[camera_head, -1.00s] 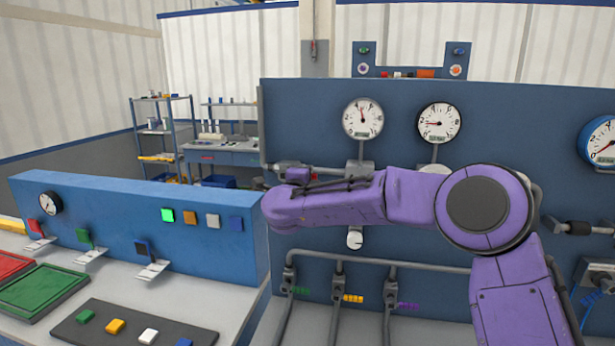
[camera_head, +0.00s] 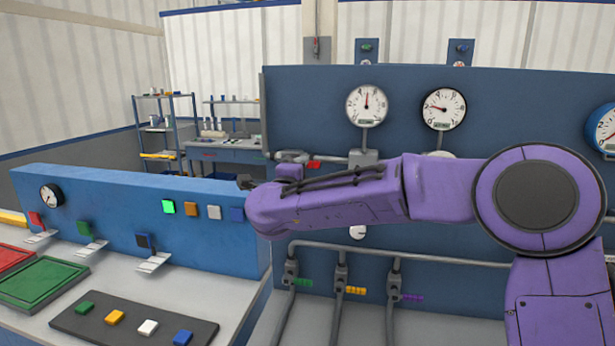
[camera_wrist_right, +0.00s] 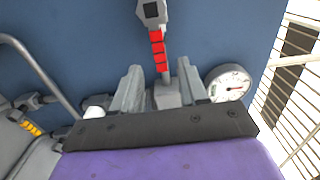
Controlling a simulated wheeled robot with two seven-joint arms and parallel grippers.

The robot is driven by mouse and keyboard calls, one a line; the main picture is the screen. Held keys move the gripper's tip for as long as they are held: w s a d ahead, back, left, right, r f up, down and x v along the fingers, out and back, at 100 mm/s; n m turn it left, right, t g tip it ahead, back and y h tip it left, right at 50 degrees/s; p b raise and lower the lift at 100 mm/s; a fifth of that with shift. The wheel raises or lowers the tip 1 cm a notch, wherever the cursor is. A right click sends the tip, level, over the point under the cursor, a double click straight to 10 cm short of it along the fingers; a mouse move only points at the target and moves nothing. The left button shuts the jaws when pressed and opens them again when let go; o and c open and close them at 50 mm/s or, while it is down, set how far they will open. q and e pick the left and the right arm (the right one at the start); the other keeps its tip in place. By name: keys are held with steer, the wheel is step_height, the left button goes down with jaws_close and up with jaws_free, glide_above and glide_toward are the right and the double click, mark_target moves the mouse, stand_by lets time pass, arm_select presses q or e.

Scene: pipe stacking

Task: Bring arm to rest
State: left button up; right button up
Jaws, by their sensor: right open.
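My purple right arm spans the right half of the head view, its forearm reaching left in front of the blue gauge panel (camera_head: 310,100). The right gripper itself is mostly hidden there behind the forearm's end. In the right wrist view the right gripper (camera_wrist_right: 159,68) is open, with its two grey fingers apart. A grey pipe fitting (camera_wrist_right: 166,96) with a red segmented marker (camera_wrist_right: 157,50) shows between and beyond the fingers. I cannot tell how far it is from them, and nothing appears gripped. My left gripper is in neither view.
Gauges (camera_head: 367,105) and grey pipes (camera_head: 430,255) stick out from the panel close to the arm. At left stands a lower blue console (camera_head: 100,200) with coloured squares, levers and a dark button tray (camera_head: 130,325). Shelving (camera_head: 160,125) stands farther back.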

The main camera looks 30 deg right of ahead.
steer(key=shift+b+v, duration=0.3)
steer(key=shift+v, duration=1.3)
